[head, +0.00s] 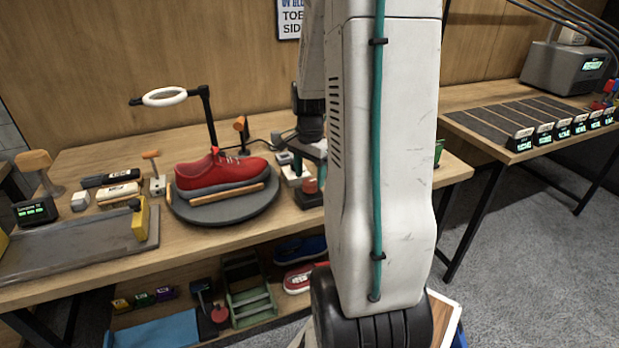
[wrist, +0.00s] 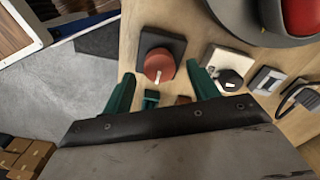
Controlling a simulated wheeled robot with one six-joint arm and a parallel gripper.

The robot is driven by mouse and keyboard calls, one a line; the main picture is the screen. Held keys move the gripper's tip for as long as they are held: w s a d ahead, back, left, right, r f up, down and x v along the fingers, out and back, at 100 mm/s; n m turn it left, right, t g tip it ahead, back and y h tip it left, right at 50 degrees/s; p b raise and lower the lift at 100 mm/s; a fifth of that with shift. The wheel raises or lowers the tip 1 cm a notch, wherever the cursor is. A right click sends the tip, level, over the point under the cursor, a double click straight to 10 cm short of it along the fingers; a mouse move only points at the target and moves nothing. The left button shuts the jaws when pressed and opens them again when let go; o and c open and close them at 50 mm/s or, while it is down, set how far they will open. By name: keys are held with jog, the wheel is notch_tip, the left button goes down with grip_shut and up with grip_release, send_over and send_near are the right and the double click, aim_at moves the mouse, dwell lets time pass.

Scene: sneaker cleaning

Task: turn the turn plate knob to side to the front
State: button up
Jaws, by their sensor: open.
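The turn plate knob (wrist: 160,64) is a round red knob with a short white mark on a dark square base; in the wrist view it lies just beyond my fingertips, its mark toward the gripper. In the head view the red knob (head: 310,186) stands right of the turn plate. My gripper (wrist: 163,82) is open and empty, its two green fingers apart on either side of the knob's line, above the table; contact is not visible. The grey round turn plate (head: 225,211) carries a red sneaker (head: 218,170), toe to the left; its edge also shows in the wrist view (wrist: 230,25).
A ring lamp (head: 165,97) stands behind the sneaker. A white switch block (wrist: 228,67) and a small grey block (wrist: 267,80) sit right of the knob. Brushes and a tray (head: 75,250) are at left. My arm hides the table's right part.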

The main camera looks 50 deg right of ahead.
aim_at(310, 182)
notch_tip(310, 182, up, 6)
jog(key=shift+r, duration=0.1)
dwell(0.7)
jog(key=shift+s+a, duration=0.1)
jog(key=s+a+r+n, duration=0.3)
jog(key=a+n, duration=0.3)
jog(key=a, duration=0.4)
jog(key=s+a+r+n+t, duration=0.1)
jog(key=s+a+r+n, duration=0.2)
jog(key=a, duration=0.7)
jog(key=s+a+r+n, duration=0.4)
jog(key=s+a+n, duration=0.2)
jog(key=a+n, duration=0.3)
jog(key=shift+s+a+n, duration=0.25)
jog(key=shift+a+n, duration=0.15)
jog(key=shift+a, duration=0.2)
